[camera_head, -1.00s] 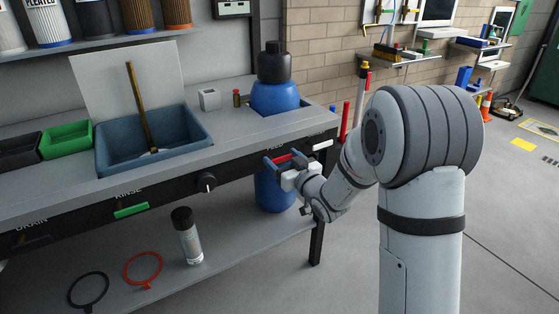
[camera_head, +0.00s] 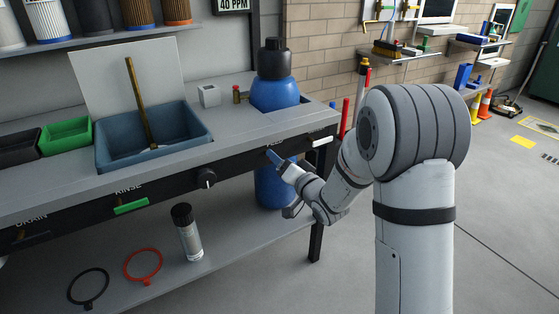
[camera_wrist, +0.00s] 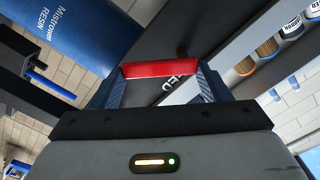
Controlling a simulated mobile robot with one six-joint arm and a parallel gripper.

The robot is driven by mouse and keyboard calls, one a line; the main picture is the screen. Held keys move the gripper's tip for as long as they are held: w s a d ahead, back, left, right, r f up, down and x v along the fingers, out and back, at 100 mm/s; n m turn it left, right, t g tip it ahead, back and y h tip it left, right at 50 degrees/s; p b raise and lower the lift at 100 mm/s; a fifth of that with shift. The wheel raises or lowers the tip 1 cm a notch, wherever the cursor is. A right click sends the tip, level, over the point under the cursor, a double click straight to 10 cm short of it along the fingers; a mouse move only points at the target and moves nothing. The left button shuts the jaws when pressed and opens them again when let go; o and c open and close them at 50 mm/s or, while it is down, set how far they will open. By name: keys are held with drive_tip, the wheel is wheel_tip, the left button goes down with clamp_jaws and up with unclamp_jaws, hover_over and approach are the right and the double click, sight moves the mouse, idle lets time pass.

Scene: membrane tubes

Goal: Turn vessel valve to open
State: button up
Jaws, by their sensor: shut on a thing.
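The blue vessel (camera_head: 274,95) with a black cap stands through the bench at its right end; its printed side also shows in the wrist view (camera_wrist: 70,35). A red valve handle (camera_wrist: 160,69) lies between my gripper's blue-padded fingers in the wrist view, by a label partly reading "ED". My gripper (camera_head: 278,160) is shut on this handle at the bench's black front panel, in front of the vessel. The handle is hidden in the head view, so I cannot tell its exact angle.
A green handle (camera_head: 131,206) sits below the RINSE label, and a black knob (camera_head: 206,178) is to its right. A white-bodied bottle (camera_head: 190,238) stands on the lower shelf. The bench leg (camera_head: 316,240) is near my arm.

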drive_tip(key=shift+s+a+f+m+p, duration=0.2)
drive_tip(key=shift+a+f+m, duration=0.1)
drive_tip(key=shift+m, duration=1.2)
drive_tip(key=shift+s+a+f+m+p, duration=0.15)
drive_tip(key=shift+s+f+m+p, duration=0.1)
drive_tip(key=shift+m, duration=1.25)
drive_tip(key=shift+s+a+f+m+p, duration=0.15)
drive_tip(key=shift+a+f+m, duration=0.15)
drive_tip(key=shift+m, duration=1.2)
drive_tip(key=o, duration=1)
drive_tip(key=shift+r, duration=0.1)
drive_tip(key=p+v, duration=0.1)
drive_tip(key=v, duration=0.6)
drive_tip(key=shift+s+d, duration=0.3)
drive_tip(key=shift+p, duration=0.3)
